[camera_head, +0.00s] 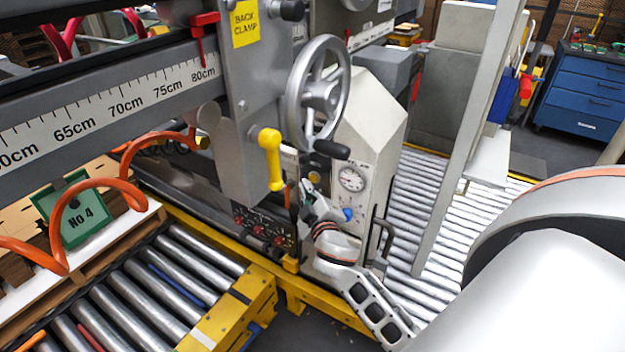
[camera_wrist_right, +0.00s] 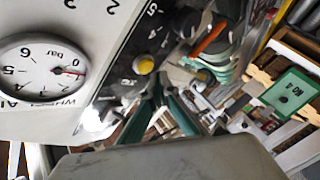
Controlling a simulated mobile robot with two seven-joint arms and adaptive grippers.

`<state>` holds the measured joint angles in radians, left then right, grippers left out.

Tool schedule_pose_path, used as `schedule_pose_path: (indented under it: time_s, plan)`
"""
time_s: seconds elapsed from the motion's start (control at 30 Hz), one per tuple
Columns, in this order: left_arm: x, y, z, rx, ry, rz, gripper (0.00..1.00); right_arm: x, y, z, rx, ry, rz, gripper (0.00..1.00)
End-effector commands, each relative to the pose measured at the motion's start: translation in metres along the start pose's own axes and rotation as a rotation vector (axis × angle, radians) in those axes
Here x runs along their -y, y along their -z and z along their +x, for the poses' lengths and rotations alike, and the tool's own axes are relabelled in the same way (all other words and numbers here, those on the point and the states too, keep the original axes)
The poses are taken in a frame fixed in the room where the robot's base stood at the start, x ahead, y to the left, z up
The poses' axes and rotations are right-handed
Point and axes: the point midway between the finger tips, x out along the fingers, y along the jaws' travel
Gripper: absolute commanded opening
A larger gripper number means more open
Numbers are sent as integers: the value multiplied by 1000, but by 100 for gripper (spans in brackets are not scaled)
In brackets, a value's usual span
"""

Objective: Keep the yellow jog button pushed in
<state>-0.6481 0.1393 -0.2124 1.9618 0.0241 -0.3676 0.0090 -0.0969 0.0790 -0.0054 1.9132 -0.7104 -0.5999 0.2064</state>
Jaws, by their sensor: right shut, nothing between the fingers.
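The yellow jog button (camera_wrist_right: 146,65) is a small round button on the dark control panel in the right wrist view. In the head view my right gripper (camera_head: 308,190) is beside the white housing, partly hidden. My left gripper is not in view.
A pressure gauge (camera_wrist_right: 42,70) is beside the panel. A grey handwheel (camera_head: 318,90) and a yellow-handled lever (camera_head: 270,158) are close above my right gripper. Red knobs (camera_head: 260,232) are to its left. Roller conveyors (camera_head: 165,285) and a green No 4 plate (camera_head: 78,213) are farther left.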

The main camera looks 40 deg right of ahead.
Motion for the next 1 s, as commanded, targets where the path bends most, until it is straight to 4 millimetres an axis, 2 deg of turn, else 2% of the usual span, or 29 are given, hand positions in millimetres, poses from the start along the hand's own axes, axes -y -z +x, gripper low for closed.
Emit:
schedule_pose_path:
  time_s: [1.0]
  plan:
    - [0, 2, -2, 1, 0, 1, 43, -6, -5, 8, 0, 0, -1, 0]
